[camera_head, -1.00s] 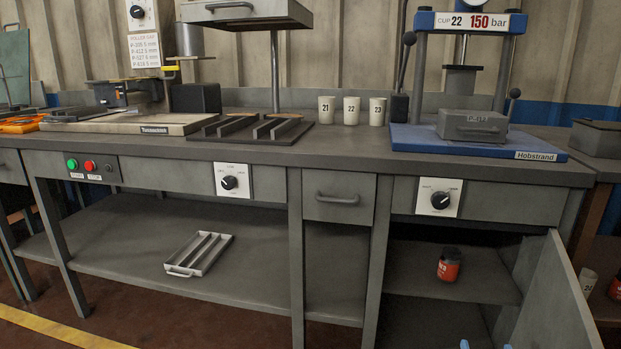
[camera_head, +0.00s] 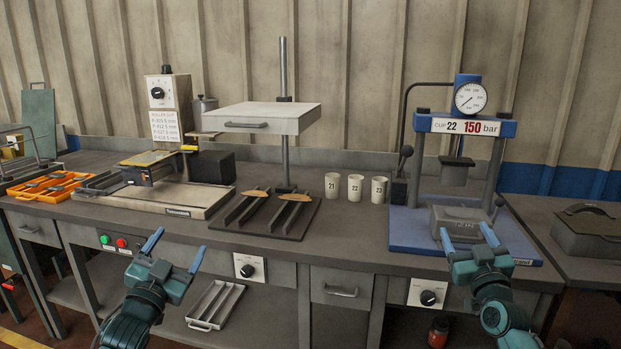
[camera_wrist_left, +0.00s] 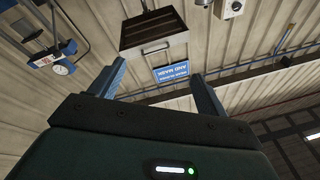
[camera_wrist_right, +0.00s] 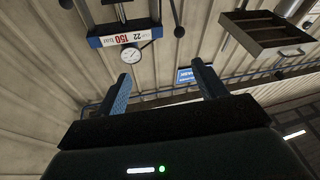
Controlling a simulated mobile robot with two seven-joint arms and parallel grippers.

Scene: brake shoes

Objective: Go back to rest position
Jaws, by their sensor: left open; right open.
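My left gripper (camera_head: 173,255) is open and empty, in front of the left part of the workbench in the head view. Its blue fingers also show spread apart in the left wrist view (camera_wrist_left: 160,85). My right gripper (camera_head: 466,240) is open and empty, in front of the blue press (camera_head: 455,125) on the right of the bench. Its spread fingers show in the right wrist view (camera_wrist_right: 162,88), with only wall and hanging equipment beyond them. Neither gripper touches anything that I can see.
The workbench (camera_head: 340,228) carries a dark rack (camera_head: 262,226) with brake shoes, white cups (camera_head: 354,187) and a grey block (camera_head: 455,220) on the press base. A metal tray (camera_head: 214,305) lies on the lower shelf. A red can (camera_head: 438,332) stands below right.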

